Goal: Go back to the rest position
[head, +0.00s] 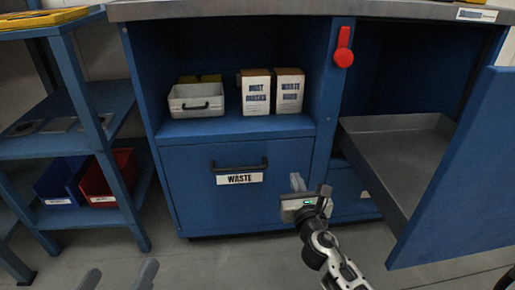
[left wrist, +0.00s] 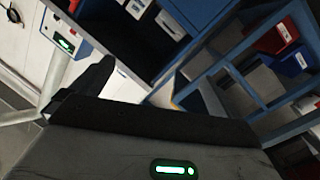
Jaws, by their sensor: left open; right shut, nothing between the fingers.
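My left gripper (head: 119,274) shows only as two grey fingertips at the bottom left edge of the head view. They stand wide apart with nothing between them, above the floor. In the left wrist view its dark body with a green light fills the bottom.
A blue cabinet door (head: 455,165) stands open at the right, beside a pulled-out grey tray (head: 400,165). A blue shelf rack (head: 75,150) with a red bin (head: 108,180) and a blue bin (head: 62,182) stands at the left. Floor between is clear.

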